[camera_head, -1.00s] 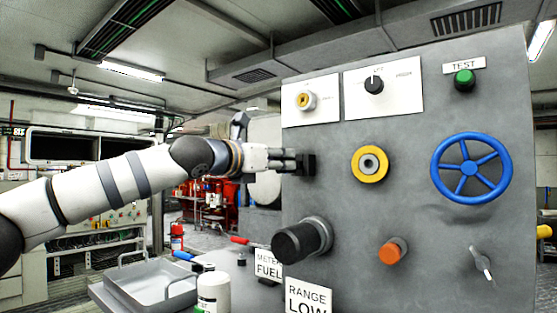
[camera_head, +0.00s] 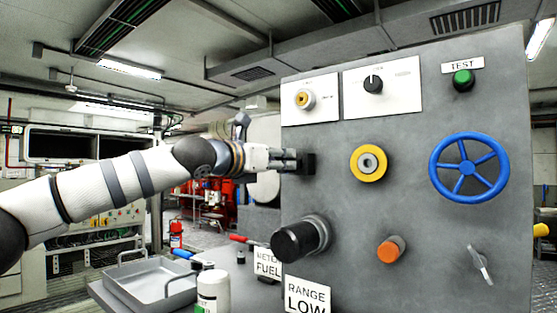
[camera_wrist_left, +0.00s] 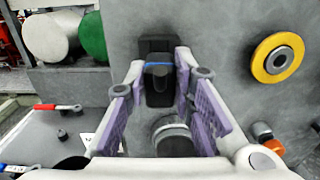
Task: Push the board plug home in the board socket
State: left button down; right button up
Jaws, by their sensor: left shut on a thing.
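The board plug (camera_wrist_left: 158,90) is a black body with a blue band, held between the purple-padded fingers of my left gripper (camera_wrist_left: 155,85) in the left wrist view. The board socket (camera_wrist_left: 157,46) is a black block on the grey panel, directly beyond the plug. The plug's front end is at or very close to the socket; I cannot tell how deep it sits. In the head view my left gripper (camera_head: 292,160) points right at the black socket (camera_head: 308,163) on the panel's left edge, and its fingers largely hide the plug. My right gripper is not in view.
A large black knob (camera_head: 302,238) sticks out of the panel below the gripper. A yellow ring fitting (camera_head: 368,163), an orange button (camera_head: 391,249) and a blue handwheel (camera_head: 469,167) are to the right. A metal tray (camera_head: 150,285) and a white bottle (camera_head: 213,291) stand lower left.

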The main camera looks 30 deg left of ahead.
pick_arm(q)
jog(key=shift+w+d, duration=0.1)
jog(key=shift+w, duration=1.2)
jog(key=c, duration=1.3)
grip_release()
jog(key=s+a, duration=0.1)
jog(key=s, duration=1.1)
jog(key=shift+f, duration=0.15)
